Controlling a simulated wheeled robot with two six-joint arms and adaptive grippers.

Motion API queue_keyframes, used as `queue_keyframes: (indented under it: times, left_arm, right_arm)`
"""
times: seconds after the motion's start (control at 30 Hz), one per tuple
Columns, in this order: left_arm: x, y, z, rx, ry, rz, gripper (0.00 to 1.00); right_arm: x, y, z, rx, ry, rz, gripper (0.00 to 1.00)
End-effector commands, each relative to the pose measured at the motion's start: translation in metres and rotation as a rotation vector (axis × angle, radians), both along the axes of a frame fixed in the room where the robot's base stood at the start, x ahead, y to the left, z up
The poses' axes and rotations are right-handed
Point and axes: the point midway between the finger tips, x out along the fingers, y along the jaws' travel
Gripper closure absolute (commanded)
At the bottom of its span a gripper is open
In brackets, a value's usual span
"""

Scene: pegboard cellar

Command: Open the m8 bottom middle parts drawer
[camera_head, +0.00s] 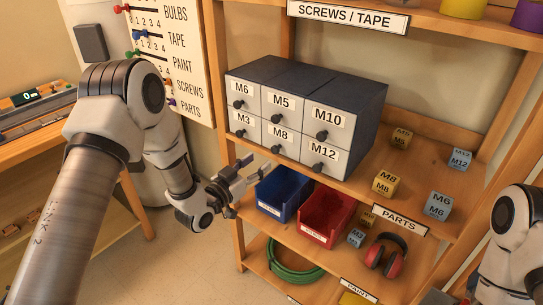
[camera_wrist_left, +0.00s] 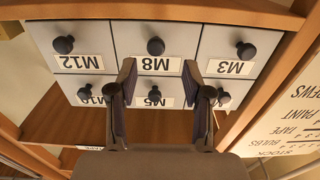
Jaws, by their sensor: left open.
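The M8 bottom middle drawer (camera_head: 279,145) is in the grey parts cabinet (camera_head: 345,110). It looks shut, flush with the drawers beside it. In the left wrist view, which is upside down, the M8 drawer (camera_wrist_left: 180,43) shows at top centre with its dark round knob (camera_wrist_left: 155,46). My left gripper (camera_head: 256,166) is in front of and below the cabinet in the head view. In the left wrist view, my left gripper (camera_wrist_left: 158,75) is open and empty. Its fingertips point toward the M8 drawer, either side of its label, apart from the knob. My right gripper is out of view.
The M3 drawer (camera_head: 243,131) and M12 drawer (camera_head: 320,172) flank M8, with M6, M5 and M10 above. A blue bin (camera_head: 283,190) and red bin (camera_head: 325,215) sit on the shelf below. Yellow and blue blocks stand right of the cabinet.

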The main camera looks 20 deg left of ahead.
Motion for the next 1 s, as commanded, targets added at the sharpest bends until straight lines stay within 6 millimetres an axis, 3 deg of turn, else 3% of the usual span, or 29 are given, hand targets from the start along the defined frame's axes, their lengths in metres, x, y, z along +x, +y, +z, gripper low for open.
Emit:
queue_keyframes:
  times: [0.33,0.63,0.67,0.8,1.0]
  left_arm:
    - [0.057,-0.022,0.0,0.002,0.006,0.0,0.5]
    - [0.064,-0.025,-0.002,0.0,0.009,0.001,0.5]
    - [0.064,-0.025,-0.002,0.0,0.009,0.001,0.54]
    - [0.064,-0.025,-0.002,0.0,0.009,0.001,1.0]
    - [0.064,-0.024,-0.002,0.001,0.01,0.002,1.0]
  right_arm:
    - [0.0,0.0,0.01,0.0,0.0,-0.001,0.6]
    - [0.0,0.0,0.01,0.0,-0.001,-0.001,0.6]
    - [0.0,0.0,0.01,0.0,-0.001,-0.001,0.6]
    - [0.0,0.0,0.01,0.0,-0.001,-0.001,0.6]
    - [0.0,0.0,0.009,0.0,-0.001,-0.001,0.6]
